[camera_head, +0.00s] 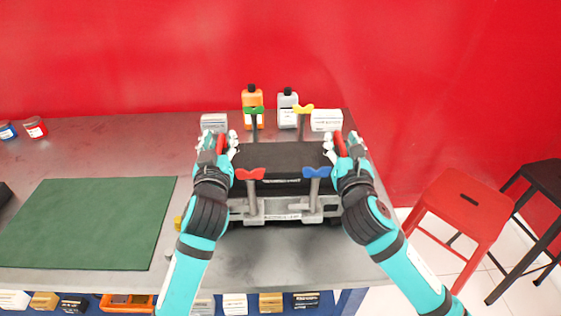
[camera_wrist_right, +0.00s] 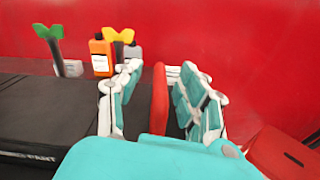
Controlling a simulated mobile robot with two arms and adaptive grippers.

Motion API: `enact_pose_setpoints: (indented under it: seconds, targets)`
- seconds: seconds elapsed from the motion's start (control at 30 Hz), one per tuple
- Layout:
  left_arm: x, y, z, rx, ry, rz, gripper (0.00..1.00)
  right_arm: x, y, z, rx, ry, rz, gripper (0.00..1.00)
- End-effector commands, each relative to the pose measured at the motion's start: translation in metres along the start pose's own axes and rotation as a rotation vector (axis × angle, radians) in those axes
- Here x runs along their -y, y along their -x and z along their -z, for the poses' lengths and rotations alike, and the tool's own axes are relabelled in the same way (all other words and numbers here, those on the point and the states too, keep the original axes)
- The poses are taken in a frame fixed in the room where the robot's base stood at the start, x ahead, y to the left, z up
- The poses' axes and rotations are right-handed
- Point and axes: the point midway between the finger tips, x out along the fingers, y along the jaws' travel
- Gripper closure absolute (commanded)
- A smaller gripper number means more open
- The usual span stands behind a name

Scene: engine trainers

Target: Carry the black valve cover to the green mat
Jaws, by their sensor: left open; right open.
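The black valve cover (camera_head: 283,157) sits on the grey engine block (camera_head: 282,206) in the middle of the bench; it also fills the left of the right wrist view (camera_wrist_right: 45,112). A red grip stands at each end of it. My left gripper (camera_head: 221,144) is open at the left red grip. My right gripper (camera_head: 342,146) is open at the right end; in the wrist view its fingers (camera_wrist_right: 158,98) stand on either side of the red grip, with no clear contact. The green mat (camera_head: 88,222) lies flat and empty at the left.
Upright posts with green, yellow, red (camera_head: 250,174) and blue (camera_head: 317,172) wing tops stand around the cover. An orange bottle (camera_head: 252,99), a grey bottle (camera_head: 287,110) and white boxes stand behind. A red stool (camera_head: 470,205) is at the right. Bench between block and mat is mostly clear.

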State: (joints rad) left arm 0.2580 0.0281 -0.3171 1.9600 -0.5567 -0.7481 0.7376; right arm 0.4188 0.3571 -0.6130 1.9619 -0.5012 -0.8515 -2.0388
Motion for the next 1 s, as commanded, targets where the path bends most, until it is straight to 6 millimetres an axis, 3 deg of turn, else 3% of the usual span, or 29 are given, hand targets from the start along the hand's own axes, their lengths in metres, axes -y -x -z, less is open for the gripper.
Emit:
enact_pose_setpoints:
  seconds: [0.07, 0.37, 1.0]
  targets:
    - [0.0000, 0.0002, -0.0001, 0.000, 0.000, 0.000, 0.61, 0.0000, 0.0002, 0.0000, 0.000, 0.000, 0.000, 0.61]
    - [0.0000, 0.0005, -0.0002, 0.000, 0.000, 0.000, 1.00, 0.0001, 0.0004, 0.0001, 0.000, 0.000, 0.000, 1.00]
    - [-0.0001, 0.0005, 0.0033, -0.003, 0.000, 0.001, 1.00, 0.0004, 0.0002, -0.0033, 0.003, 0.001, 0.002, 1.00]
